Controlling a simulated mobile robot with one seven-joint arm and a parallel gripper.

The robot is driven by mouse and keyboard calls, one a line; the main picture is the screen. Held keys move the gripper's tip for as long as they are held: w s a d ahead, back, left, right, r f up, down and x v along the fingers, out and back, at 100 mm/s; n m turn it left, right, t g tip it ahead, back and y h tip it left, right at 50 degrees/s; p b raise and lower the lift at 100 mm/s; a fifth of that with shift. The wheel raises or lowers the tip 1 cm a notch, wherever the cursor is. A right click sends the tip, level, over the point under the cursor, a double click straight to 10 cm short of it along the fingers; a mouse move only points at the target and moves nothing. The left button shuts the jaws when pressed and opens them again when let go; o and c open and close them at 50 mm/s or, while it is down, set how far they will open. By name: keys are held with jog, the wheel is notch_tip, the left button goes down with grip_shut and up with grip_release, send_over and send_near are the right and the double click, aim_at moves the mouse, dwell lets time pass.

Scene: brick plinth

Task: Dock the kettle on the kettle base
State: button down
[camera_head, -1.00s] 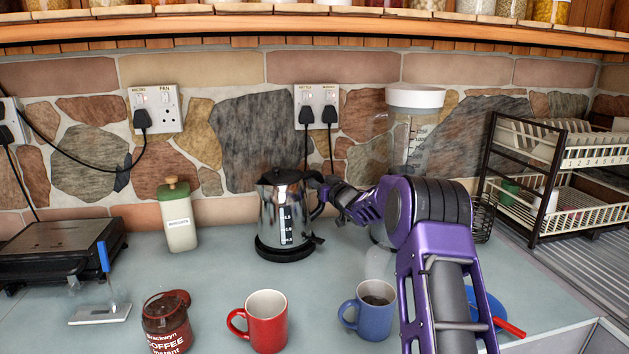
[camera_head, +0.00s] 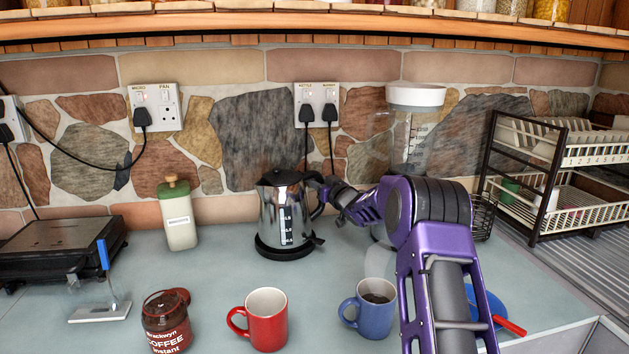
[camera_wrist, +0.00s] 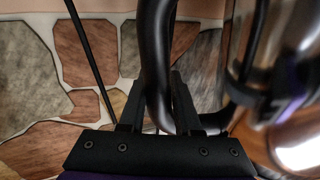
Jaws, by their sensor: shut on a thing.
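The kettle (camera_head: 270,212), shiny steel with a black lid and a clear level window, stands upright over the black kettle base (camera_head: 284,252) on the counter. Its bottom meets the base with no gap that I can see; whether it is fully seated I cannot tell. My gripper (camera_head: 322,190) comes from the right and is shut on the kettle's black handle. In the wrist view the handle (camera_wrist: 157,60) runs down between the two fingers (camera_wrist: 160,112), and the blurred kettle body (camera_wrist: 290,115) fills the right side. The handle partly hides the fingertips.
A tall clear jar (camera_head: 409,130) with a white lid stands behind my arm. A red mug (camera_head: 266,322), a blue mug (camera_head: 374,312) and a coffee jar (camera_head: 166,325) stand in front. A cream bottle (camera_head: 179,220) is left, a dish rack (camera_head: 545,185) right.

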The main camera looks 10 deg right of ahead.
jog(key=c, duration=0.9)
grip_release()
jog(key=b+v, duration=0.3)
jog(key=v, duration=0.8)
jog(key=shift+f, duration=0.15)
